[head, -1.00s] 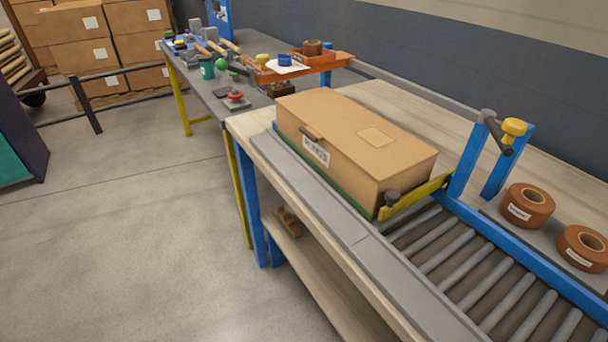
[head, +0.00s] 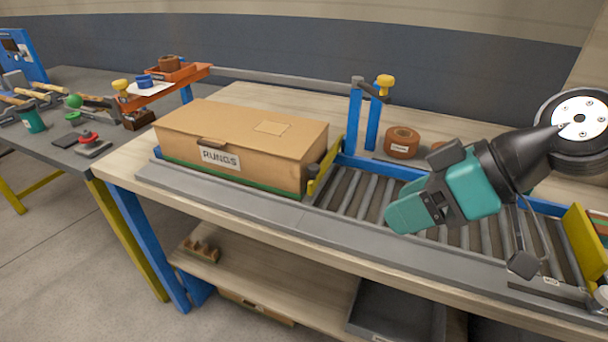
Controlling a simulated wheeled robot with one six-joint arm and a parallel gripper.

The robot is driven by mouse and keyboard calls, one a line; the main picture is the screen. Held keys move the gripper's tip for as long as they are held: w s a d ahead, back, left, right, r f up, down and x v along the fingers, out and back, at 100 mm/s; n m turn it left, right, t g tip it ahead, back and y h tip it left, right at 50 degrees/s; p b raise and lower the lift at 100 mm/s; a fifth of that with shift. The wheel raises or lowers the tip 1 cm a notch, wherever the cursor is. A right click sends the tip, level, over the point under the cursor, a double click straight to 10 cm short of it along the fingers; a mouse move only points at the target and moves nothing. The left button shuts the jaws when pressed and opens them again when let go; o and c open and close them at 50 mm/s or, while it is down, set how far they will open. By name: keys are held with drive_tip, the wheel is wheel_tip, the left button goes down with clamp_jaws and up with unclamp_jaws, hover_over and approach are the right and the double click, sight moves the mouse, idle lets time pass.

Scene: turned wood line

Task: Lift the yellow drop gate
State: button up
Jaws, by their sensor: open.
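The yellow drop gate (head: 324,166) is a yellow bar across the roller track, down right beside the right end of a cardboard box (head: 240,140) labelled RUNGS. A dark knob shows on its near end. The box hides part of the gate. Behind it are blue posts with a dark lever and a yellow knob (head: 384,82). My gripper (head: 425,203), teal and black, hangs over the rollers to the right of the gate, apart from it. It is open, and nothing shows in it.
Brown tape rolls (head: 402,142) stand behind the track. A second yellow plate (head: 585,245) stands at the track's right end. Bare rollers (head: 350,190) lie between gate and gripper. An orange tray stand (head: 165,85) and a tool bench (head: 60,150) are at the left.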

drive_tip(key=w+d+f+t+y, duration=0.2)
drive_tip(key=w+t, duration=0.3)
drive_tip(key=w, duration=0.5)
drive_tip(key=p, duration=0.5)
approach(316, 167)
drive_tip(key=x, duration=0.8)
drive_tip(key=shift+a+f, duration=0.1)
drive_tip(key=shift+a, duration=0.05)
